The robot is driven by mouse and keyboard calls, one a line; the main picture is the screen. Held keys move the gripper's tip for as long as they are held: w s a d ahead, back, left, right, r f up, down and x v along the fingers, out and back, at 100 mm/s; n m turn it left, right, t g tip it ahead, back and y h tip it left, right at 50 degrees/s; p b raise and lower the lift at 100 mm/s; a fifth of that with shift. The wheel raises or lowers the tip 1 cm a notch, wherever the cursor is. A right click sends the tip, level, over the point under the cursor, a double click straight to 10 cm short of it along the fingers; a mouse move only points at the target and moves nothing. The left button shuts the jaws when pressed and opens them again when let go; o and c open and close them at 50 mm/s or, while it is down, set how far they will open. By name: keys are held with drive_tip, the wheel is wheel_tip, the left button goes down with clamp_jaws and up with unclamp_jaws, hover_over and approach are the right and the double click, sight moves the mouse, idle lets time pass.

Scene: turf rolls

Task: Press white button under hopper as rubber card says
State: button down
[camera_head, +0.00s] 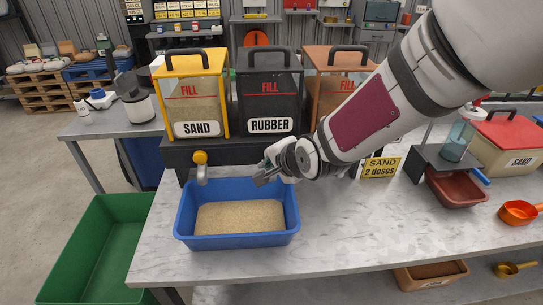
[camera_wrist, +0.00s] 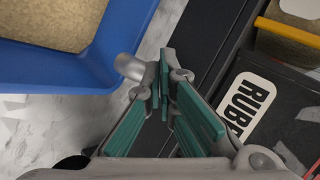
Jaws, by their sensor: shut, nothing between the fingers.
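The black RUBBER hopper (camera_head: 268,95) stands in the middle of three hoppers; its label (camera_wrist: 250,108) shows in the wrist view. My gripper (camera_head: 262,176) is in front of the dark base under it, above the right end of the blue tray (camera_head: 236,243). Its teal-padded fingers (camera_wrist: 162,80) are shut and empty. A grey spout-like part (camera_wrist: 131,68) is close to the fingertips; contact cannot be told. I cannot make out a white button under this hopper; my gripper and arm cover that area. A yellow card (camera_head: 380,168) reads "SAND 2 doses". No rubber card is visible.
The yellow SAND hopper (camera_head: 192,92), with a yellow-knobbed spout (camera_head: 201,167), stands left and an orange-brown hopper (camera_head: 331,88) right. The blue tray holds tan grains. A red-brown tray (camera_head: 455,190) and orange scoop (camera_head: 519,212) lie right. The front worktop (camera_head: 350,238) is clear.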

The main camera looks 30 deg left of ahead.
drive_tip(key=shift+w+a, duration=0.3)
drive_tip(key=shift+w, duration=0.2)
idle(1.1)
drive_tip(key=shift+s+d, duration=0.55)
drive_tip(key=shift+s, duration=0.35)
drive_tip(key=s+d, duration=0.1)
drive_tip(key=s+p, duration=0.1)
drive_tip(key=s+d, duration=0.1)
drive_tip(key=s, duration=0.1)
drive_tip(key=shift+s+d, duration=0.1)
drive_tip(key=shift+d, duration=0.2)
idle(0.5)
